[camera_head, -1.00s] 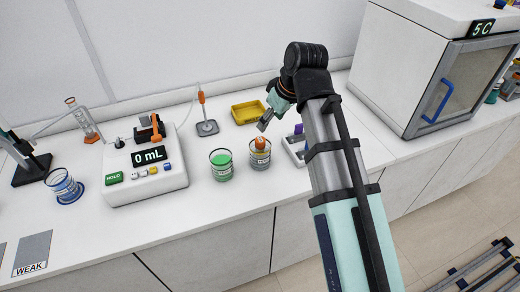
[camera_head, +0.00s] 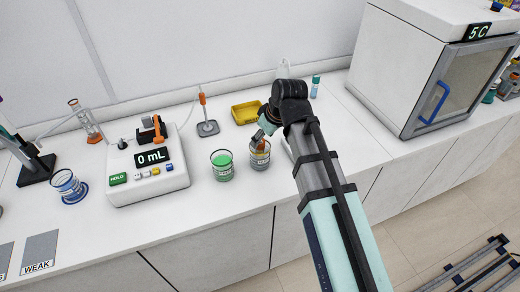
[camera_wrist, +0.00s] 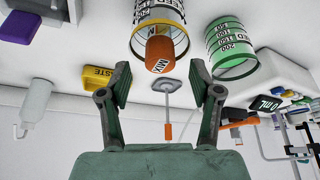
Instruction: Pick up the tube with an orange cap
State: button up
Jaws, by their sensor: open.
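In the head view the same beaker (camera_head: 260,160) stands on the bench, and my gripper covers most of the cap. My gripper (camera_wrist: 160,76) is open and empty. Its fingers are spread to either side of the cap's line in the wrist view, with the cap beyond the fingertips. In the head view my gripper (camera_head: 263,136) is just above the beaker's rim.
A beaker of green liquid (camera_head: 221,166) stands close left of the tube's beaker. Behind are a yellow waste tray (camera_head: 246,112) and a stand with an orange-topped probe (camera_head: 207,127).

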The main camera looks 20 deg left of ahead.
jog(key=shift+x, duration=1)
jog(key=c, duration=1.2)
grip_shut()
jog(key=shift+r, duration=0.1)
